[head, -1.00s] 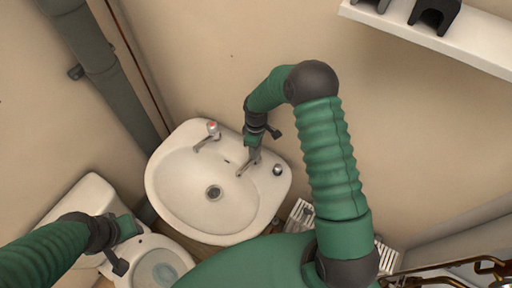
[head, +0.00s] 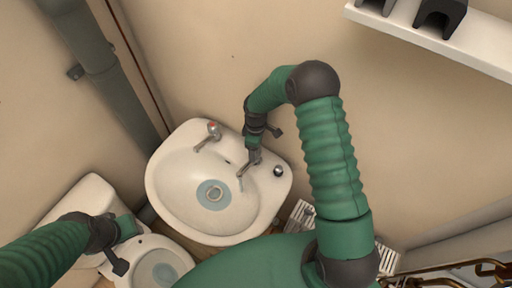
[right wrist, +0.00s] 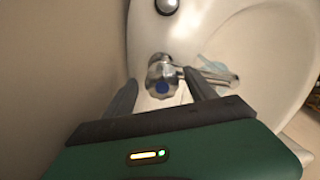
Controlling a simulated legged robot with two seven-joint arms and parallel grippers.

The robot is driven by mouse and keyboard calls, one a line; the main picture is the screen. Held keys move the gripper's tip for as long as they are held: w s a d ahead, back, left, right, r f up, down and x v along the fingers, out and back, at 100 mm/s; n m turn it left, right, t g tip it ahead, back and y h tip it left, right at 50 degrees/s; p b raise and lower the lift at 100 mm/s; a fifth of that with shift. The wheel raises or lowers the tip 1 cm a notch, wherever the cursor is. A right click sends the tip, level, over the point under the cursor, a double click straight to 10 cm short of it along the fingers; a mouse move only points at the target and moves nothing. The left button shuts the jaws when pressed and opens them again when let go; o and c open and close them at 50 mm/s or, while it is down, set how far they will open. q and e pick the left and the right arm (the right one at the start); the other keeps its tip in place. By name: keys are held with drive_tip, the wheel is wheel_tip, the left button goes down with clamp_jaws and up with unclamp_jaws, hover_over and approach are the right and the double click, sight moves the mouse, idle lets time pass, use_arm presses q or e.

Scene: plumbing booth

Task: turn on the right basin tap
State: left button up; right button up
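The right basin tap (right wrist: 162,78) has a chrome knob with a blue cap, seen in the right wrist view. Its spout points over the bowl, and a pale bluish stream (right wrist: 230,73) shows near the spout end. My right gripper (right wrist: 160,76) has its two fingers on either side of the knob, with a visible gap at the left finger. In the head view the right gripper (head: 254,157) is over this tap (head: 244,171). A pale blue patch of water (head: 203,193) lies around the drain. My left gripper (head: 136,229) is above the toilet, its fingers not clearly visible.
The white basin (head: 170,205) also has a left tap (head: 209,134) with a red cap. A round chrome fitting (head: 278,171) sits on the right rim. A toilet (head: 92,200) is at lower left, a grey pipe (head: 105,75) at left, a white shelf (head: 470,45) at upper right.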

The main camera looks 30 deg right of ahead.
drive_tip(key=shift+s, duration=0.1)
drive_tip(key=shift+r, duration=0.25)
wheel_tip(320, 180, up, 16)
drive_tip(key=b, duration=0.2)
drive_tip(key=shift+r, duration=0.15)
